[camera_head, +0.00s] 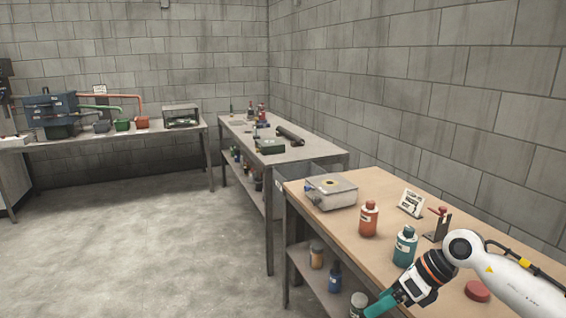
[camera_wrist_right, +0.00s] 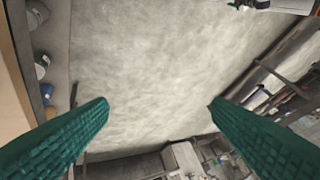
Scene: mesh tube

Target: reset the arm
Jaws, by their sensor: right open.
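My right arm comes in from the right in the head view, over the front of the wooden-topped bench. My right gripper (camera_head: 380,306) has teal fingers and hangs at the bench's front edge, pointing down and left, partly cut off by the bottom of the picture. In the right wrist view, the two teal ribbed fingers (camera_wrist_right: 158,105) are wide apart with nothing between them, and the concrete floor (camera_wrist_right: 150,60) shows beyond. My left gripper is not in view.
The wooden bench (camera_head: 376,186) carries a grey metal box (camera_head: 332,192), an orange bottle (camera_head: 368,219), a teal bottle (camera_head: 405,247), a small sign (camera_head: 411,204) and a red lid (camera_head: 478,291). A grey table (camera_head: 313,152) stands behind. The floor at left is clear.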

